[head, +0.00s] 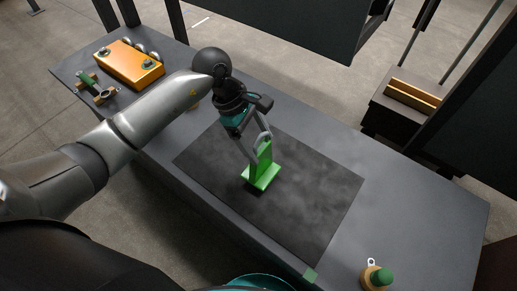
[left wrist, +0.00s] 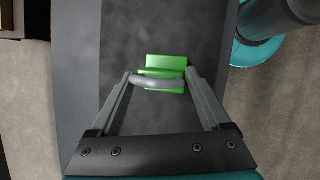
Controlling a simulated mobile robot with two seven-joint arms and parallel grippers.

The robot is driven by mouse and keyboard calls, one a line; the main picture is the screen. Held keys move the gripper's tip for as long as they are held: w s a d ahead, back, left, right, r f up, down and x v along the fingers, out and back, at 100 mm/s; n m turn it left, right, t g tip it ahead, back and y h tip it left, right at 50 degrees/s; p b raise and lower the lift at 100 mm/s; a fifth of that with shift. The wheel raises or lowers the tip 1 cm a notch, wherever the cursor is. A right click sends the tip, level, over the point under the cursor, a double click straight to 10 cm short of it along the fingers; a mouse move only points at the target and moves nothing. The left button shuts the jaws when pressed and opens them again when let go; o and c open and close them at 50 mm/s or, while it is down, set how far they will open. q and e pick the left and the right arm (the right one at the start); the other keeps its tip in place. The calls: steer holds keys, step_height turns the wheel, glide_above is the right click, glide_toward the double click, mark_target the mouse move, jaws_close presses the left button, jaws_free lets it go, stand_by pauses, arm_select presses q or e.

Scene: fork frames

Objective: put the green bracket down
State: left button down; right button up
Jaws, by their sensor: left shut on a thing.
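The green bracket (head: 264,176) is an L-shaped piece with a flat base and an upright plate. It is at the middle of the dark mat (head: 315,205), base downward, with a dark shadow at its lower edge. I cannot tell whether the base touches the mat. My left gripper (head: 258,146) reaches down from above and is shut on the upright plate. In the left wrist view the bracket (left wrist: 166,61) shows just beyond the fingertips (left wrist: 158,79), which hide part of it. My right gripper is not in view.
An orange box (head: 130,64) and a green and brown part (head: 96,88) lie at the table's far left end. A tan container with a green top (head: 384,277) stands near the front right. The mat around the bracket is clear.

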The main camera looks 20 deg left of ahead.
mark_target(259, 149)
arm_select(q)
step_height(259, 149, down, 3)
steer(key=shift+r, duration=0.1)
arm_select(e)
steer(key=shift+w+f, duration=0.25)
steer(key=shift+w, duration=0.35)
arm_select(q)
steer(key=shift+f+b, duration=0.25)
steer(key=shift+b, duration=0.15)
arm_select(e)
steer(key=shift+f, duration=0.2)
arm_select(q)
jaws_free()
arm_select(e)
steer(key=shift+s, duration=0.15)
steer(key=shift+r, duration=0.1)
